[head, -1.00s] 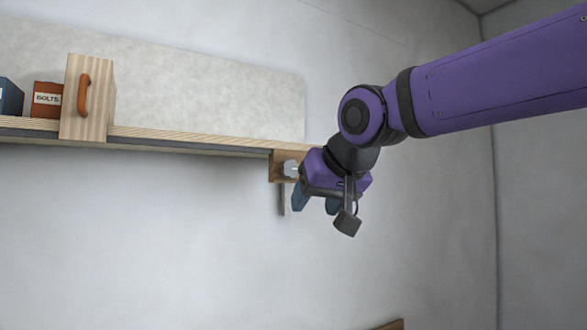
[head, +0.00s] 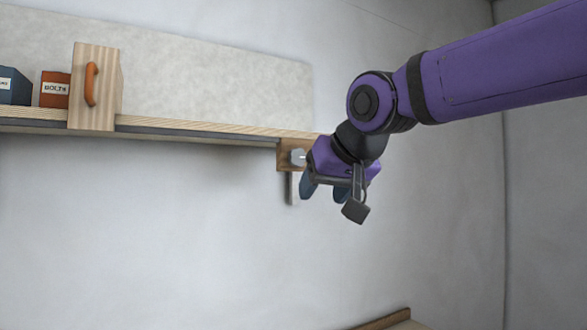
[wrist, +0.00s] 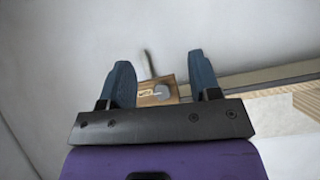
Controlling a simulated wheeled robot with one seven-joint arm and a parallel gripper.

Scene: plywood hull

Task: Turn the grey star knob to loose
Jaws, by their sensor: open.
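The grey star knob (head: 297,158) sits on a small wooden block (head: 284,168) at the right end of the shelf, with a grey strip hanging below the block. In the wrist view the knob (wrist: 162,91) shows between my fingers, beyond the palm bar, with a small label on the block (wrist: 150,100) beside it. My gripper (head: 322,190) is just right of the knob in the head view, fingers pointing downward there. My gripper (wrist: 164,80) is open and empty. I cannot tell the exact gap between fingers and knob.
The wooden shelf (head: 200,130) runs left along the wall. An upright wooden panel with an orange handle (head: 91,85), an orange bolts box (head: 55,92) and a blue box (head: 14,88) stand on it. A wooden edge (head: 390,320) shows at bottom right. The wall below the shelf is clear.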

